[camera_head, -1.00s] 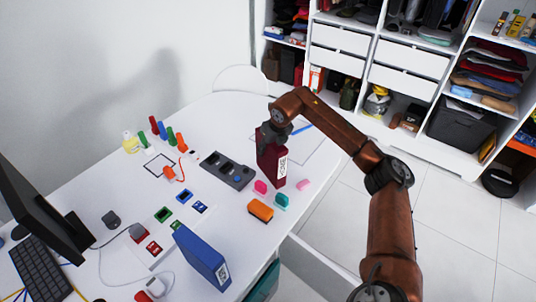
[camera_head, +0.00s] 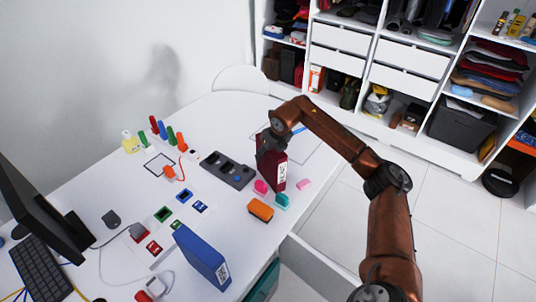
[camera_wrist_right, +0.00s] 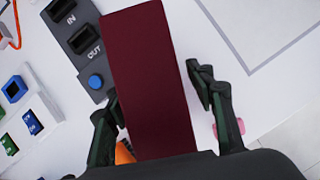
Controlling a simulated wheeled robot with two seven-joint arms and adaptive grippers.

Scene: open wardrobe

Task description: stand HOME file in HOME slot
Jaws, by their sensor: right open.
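A dark red file (camera_head: 280,176) stands upright on the white desk, just right of the grey slotted block; a white label shows on its near side, too small to read. My right gripper (camera_head: 268,145) is at its top. In the wrist view the right gripper (camera_wrist_right: 160,112) is open, its fingers on either side of the red file (camera_wrist_right: 150,65); contact cannot be told. A blue file (camera_head: 202,258) stands at the near edge. No HOME marking is readable. My left gripper is not in view.
The grey block (camera_head: 227,170) has openings marked IN and OUT and a blue button in the wrist view. Pink, teal and orange blocks (camera_head: 260,210) lie near the red file. An outlined area (camera_head: 305,155) is behind it. A monitor (camera_head: 40,215) stands left.

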